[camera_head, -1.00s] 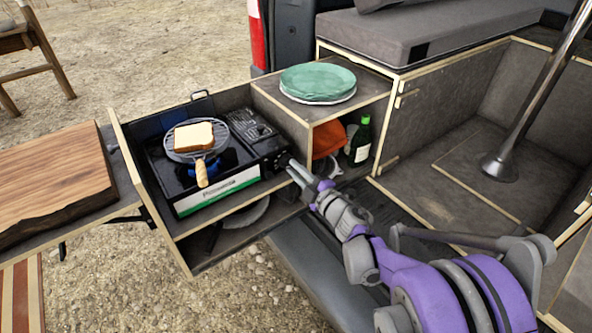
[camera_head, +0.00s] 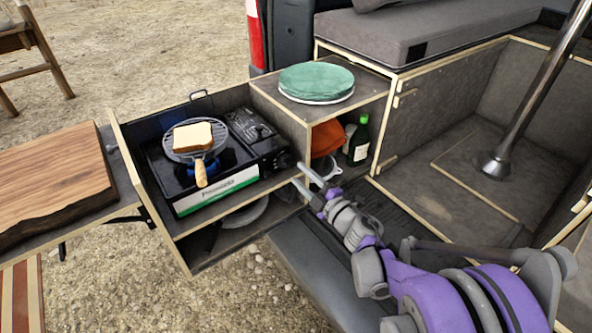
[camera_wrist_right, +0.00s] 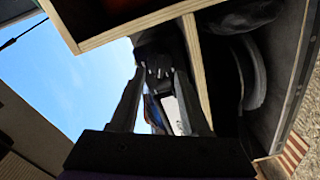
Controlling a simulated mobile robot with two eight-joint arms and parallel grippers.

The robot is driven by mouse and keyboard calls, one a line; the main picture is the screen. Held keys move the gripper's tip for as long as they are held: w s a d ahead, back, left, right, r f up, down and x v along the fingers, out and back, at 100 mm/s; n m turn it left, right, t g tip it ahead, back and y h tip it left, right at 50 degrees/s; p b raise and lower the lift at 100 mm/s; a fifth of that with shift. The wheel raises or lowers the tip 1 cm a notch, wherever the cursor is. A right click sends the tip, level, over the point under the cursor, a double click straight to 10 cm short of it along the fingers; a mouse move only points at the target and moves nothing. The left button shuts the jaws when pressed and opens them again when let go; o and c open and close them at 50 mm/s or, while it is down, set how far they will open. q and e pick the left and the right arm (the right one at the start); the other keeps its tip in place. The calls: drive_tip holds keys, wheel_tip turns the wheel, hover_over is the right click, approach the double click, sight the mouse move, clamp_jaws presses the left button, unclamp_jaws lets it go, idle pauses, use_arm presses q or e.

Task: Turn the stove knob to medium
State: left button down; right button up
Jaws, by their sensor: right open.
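The portable stove (camera_head: 218,192) sits in the pulled-out drawer, with a white and green front panel. Its dark round knob (camera_head: 284,160) is on the right end of the front; its setting is too small to read. A grill pan (camera_head: 200,152) with a slice of bread (camera_head: 193,136) stands on the burner, and blue shows beneath it. My right gripper (camera_head: 299,174) is open and empty, just right of and below the knob, apart from it. The right wrist view shows both fingers spread (camera_wrist_right: 157,88) with the dark stove end beyond. My left gripper is not in view.
Green plates (camera_head: 316,82) are stacked on the shelf right of the stove. Below them are an orange cloth (camera_head: 327,138) and a green bottle (camera_head: 359,141), close to my right arm. A wooden board (camera_head: 50,183) lies at the left. The drawer wall (camera_head: 150,195) borders the stove.

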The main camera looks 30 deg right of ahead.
drive_tip(key=s, duration=0.7)
drive_tip(key=shift+s+d, duration=0.2)
drive_tip(key=shift+d, duration=0.1)
drive_tip(key=shift+r, duration=0.1)
